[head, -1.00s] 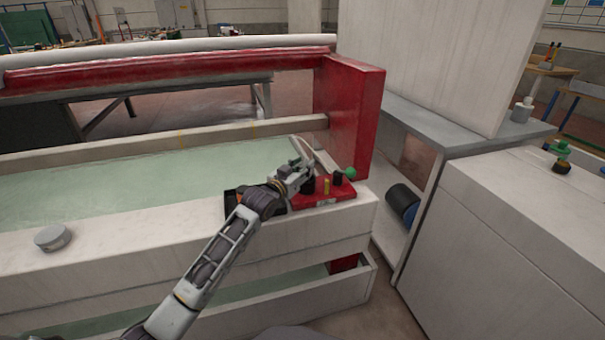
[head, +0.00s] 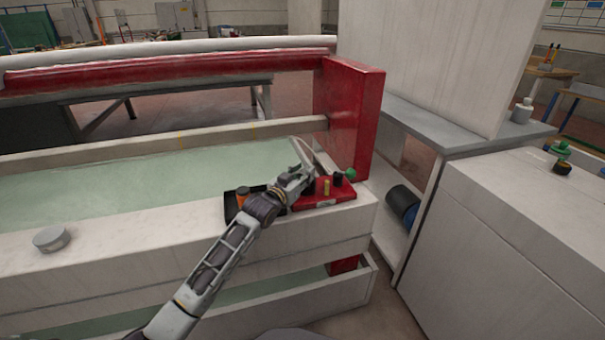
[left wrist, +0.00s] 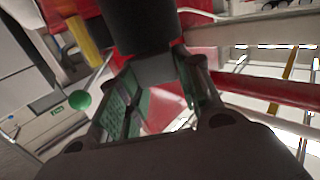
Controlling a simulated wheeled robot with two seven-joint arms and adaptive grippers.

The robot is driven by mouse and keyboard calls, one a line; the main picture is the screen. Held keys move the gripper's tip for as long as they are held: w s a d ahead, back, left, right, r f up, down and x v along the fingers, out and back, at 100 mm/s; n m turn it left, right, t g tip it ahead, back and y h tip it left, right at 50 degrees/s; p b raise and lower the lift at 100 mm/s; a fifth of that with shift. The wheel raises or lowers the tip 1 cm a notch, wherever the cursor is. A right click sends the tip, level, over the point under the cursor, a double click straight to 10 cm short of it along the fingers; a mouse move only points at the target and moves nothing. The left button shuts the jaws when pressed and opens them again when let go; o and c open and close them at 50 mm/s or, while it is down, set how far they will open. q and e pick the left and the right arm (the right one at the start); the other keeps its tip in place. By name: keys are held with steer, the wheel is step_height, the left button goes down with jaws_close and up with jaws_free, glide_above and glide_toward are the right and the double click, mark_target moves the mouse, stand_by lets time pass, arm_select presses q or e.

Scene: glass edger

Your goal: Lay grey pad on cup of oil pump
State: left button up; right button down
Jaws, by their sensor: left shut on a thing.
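My left gripper (head: 301,181) is over the red oil pump base (head: 330,196) at the right end of the white trough. In the left wrist view its fingers (left wrist: 160,95) are closed on a small grey block that looks like the grey pad (left wrist: 153,70). A black cylinder (left wrist: 140,25), seemingly the pump's cup, lies directly beyond the pad. I cannot tell whether pad and cup touch. In the head view the gripper mostly hides both. A green ball (head: 349,172) and a yellow post (head: 326,187) stand beside them. My right gripper is not in view.
A dark tray (head: 231,208) with an orange-topped item (head: 243,193) is left of the pump. A red upright (head: 350,115) rises behind it. A round grey cap (head: 51,238) sits on the trough's ledge. A white cabinet (head: 510,220) stands at right.

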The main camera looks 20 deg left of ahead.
arm_select(q)
steer(key=shift+f, duration=0.15)
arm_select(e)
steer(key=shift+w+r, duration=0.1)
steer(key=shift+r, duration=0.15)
arm_select(q)
steer(key=o, duration=0.8)
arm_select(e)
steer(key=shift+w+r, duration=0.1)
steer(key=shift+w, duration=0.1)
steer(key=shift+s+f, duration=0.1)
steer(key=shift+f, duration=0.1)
